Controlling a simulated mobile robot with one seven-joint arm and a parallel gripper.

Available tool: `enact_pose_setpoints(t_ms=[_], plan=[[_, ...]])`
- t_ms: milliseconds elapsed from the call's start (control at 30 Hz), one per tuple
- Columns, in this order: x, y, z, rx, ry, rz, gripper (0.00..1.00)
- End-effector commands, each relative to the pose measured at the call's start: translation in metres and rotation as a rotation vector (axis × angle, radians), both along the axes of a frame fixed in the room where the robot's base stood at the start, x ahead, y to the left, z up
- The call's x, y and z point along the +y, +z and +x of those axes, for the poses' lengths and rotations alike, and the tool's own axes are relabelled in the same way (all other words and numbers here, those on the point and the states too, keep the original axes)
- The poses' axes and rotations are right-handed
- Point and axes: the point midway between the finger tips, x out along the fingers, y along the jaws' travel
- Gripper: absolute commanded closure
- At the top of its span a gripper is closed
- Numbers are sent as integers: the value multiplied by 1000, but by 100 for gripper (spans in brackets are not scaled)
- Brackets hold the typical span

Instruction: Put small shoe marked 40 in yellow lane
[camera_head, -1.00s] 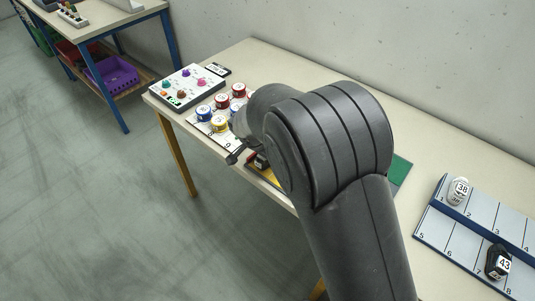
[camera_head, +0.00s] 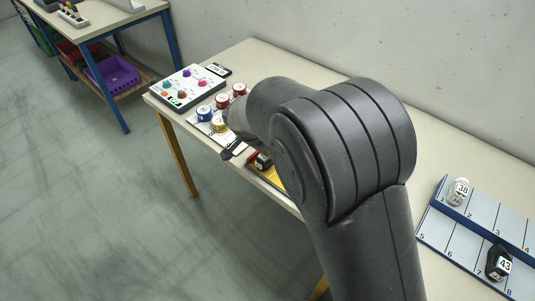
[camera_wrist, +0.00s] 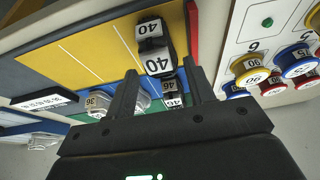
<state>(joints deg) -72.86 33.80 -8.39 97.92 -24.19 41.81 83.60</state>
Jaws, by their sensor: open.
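A dark shoe with white labels marked 40 (camera_wrist: 155,55) stands in the yellow lane (camera_wrist: 85,55) in the wrist view, at the lane's right end near a red edge. In the head view a dark shoe (camera_head: 263,161) shows at the yellow lane (camera_head: 271,183), its number too small to read. My gripper (camera_wrist: 163,77) is open; its two fingers point toward the 40 shoe, which lies just beyond the fingertips and appears apart from them. My gripper (camera_head: 232,149) is mostly hidden by my arm in the head view.
Behind the 40 shoe, between my fingers, is a dark shoe marked 46 (camera_wrist: 172,92). Pale shoes marked 36 (camera_wrist: 98,103) sit beside the left finger. Numbered round pieces (camera_wrist: 298,60) stand close on the right. A blue rack (camera_head: 480,235) holds shoes 38 and 43.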

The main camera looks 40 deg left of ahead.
Motion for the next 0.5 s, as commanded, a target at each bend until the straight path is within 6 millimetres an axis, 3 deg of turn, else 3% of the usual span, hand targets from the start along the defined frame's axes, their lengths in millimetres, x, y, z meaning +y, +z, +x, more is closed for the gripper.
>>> enact_pose_setpoints(t_ms=[200,500], plan=[[1,46,-19,-1,2,4,51],[0,74,-31,0,1,0,51]])
